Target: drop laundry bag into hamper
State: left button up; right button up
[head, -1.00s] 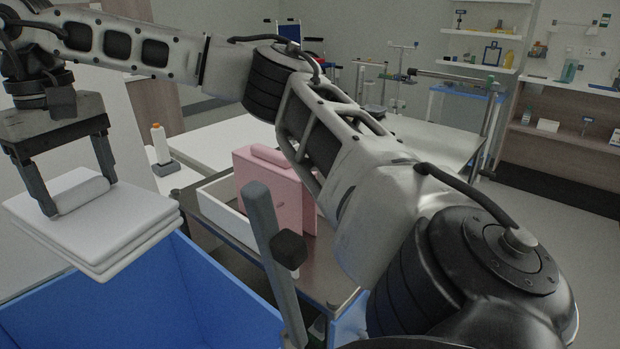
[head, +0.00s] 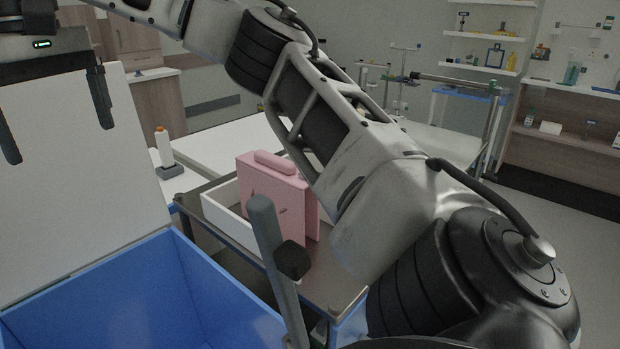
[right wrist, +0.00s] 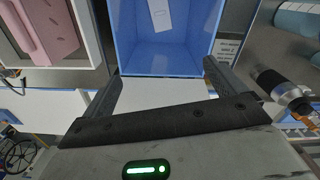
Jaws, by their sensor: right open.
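The blue hamper (head: 150,290) stands open at the lower left of the head view, with a white upright panel (head: 70,190) behind it. My right gripper (head: 55,125) is open and empty above the hamper, its fingers wide apart. In the right wrist view the open fingers (right wrist: 163,82) point toward the hamper (right wrist: 185,55). A white flat piece with a small raised part, apparently the laundry bag (right wrist: 161,16), lies inside the hamper there, cut off by the frame's top edge. The hamper floor is hidden in the head view. My left gripper is not in view.
A grey post with a black knob (head: 293,260) rises near the hamper's right corner. A bottle (head: 162,145) stands behind.

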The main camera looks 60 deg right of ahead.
notch_tip(320, 180, up, 7)
jog(key=p, duration=0.2)
jog(key=shift+f, duration=0.15)
dwell(0.4)
